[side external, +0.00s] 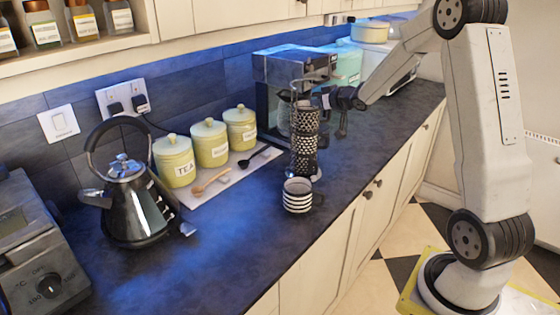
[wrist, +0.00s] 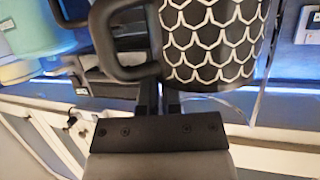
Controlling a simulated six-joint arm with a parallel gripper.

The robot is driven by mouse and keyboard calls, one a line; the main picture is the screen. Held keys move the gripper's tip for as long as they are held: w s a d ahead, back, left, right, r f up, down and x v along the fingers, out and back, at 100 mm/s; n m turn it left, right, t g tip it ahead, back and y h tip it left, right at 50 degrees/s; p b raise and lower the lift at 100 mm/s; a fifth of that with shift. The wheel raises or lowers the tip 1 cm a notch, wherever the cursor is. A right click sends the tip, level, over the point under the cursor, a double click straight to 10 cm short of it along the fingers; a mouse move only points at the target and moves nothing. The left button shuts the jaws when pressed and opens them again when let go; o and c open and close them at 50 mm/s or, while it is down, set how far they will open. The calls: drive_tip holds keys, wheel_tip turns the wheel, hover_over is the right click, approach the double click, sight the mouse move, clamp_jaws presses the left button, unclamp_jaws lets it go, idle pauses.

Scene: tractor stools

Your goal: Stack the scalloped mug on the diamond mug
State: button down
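The scalloped mug (wrist: 212,45), black with white scale-like lines and a black handle, fills the upper right of the wrist view. In the side view it appears as the upper dark patterned mug (side external: 303,118). Directly below it stands the diamond mug (side external: 304,153), with a pale lattice pattern; whether the two touch is hard to tell. My gripper (side external: 326,98) is at the scalloped mug's right side. In the wrist view its fingers (wrist: 159,101) are close together at the handle's join and appear shut on the mug. The fingertips are hidden.
A striped mug (side external: 297,196) stands in front of the stack, near the counter edge. A coffee machine (side external: 290,68) is close behind. Canisters (side external: 210,142), a kettle (side external: 135,200) and a toaster (side external: 40,250) stand left. The counter between kettle and striped mug is clear.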

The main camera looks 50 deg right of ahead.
drive_tip(key=shift+f, duration=0.3)
drive_tip(key=c, duration=0.8)
unclamp_jaws()
drive_tip(key=shift+s+r, duration=0.1)
drive_tip(key=shift+r, duration=0.25)
drive_tip(key=shift+s+a+r, duration=0.1)
drive_tip(key=shift+s, duration=0.15)
drive_tip(key=shift+v, duration=5.6)
drive_tip(key=shift+a, duration=0.15)
